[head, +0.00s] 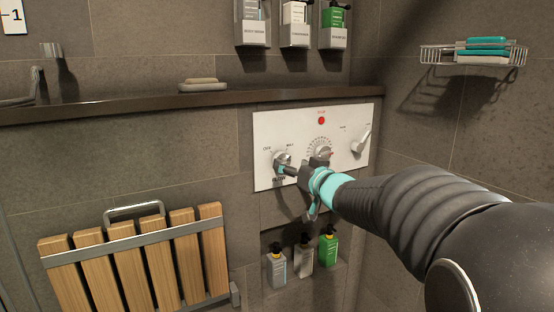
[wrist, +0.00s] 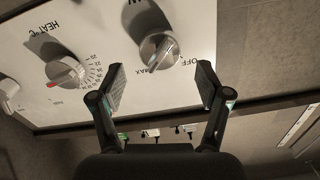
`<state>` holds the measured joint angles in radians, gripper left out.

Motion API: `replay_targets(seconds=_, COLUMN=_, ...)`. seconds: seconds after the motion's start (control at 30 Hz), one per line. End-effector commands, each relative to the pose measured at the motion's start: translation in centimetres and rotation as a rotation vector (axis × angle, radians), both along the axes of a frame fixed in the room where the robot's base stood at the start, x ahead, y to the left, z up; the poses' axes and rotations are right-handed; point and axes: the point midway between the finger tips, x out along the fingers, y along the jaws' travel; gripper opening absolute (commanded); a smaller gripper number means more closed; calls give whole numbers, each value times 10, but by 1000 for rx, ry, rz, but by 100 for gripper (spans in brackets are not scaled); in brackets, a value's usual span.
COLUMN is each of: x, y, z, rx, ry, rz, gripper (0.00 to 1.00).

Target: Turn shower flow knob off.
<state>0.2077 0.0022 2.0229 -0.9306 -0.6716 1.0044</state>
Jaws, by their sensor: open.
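The flow knob (head: 281,158) is a round metal knob at the left of the white control panel (head: 264,128), with OFF and MAX marks around it. In the wrist view the flow knob (wrist: 158,49) shows clearly, its ridge slanting toward the MAX label. My gripper (head: 290,171) is at the panel just in front of the knob and hides part of it in the head view. In the wrist view my gripper (wrist: 162,80) is open, with a finger on either side below the knob. Nothing is between the fingers, and I see no clear contact.
The heat dial (head: 320,153) with a red mark and a lever (head: 361,141) are on the same panel. A dark ledge (head: 120,103) runs above it. Several bottles stand in a niche (head: 343,268) below. A folded wooden seat (head: 140,262) hangs at left.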

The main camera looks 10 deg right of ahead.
Motion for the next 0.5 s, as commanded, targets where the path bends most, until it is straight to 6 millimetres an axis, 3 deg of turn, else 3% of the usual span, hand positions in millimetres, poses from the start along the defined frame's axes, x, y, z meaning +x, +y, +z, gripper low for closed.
replay_targets(seconds=0.2, x=29, y=10, z=0, rx=0, ry=0, rz=1, gripper=76)
replay_targets(seconds=0.5, x=40, y=13, z=0, rx=0, ry=-1, rz=-1, gripper=76)
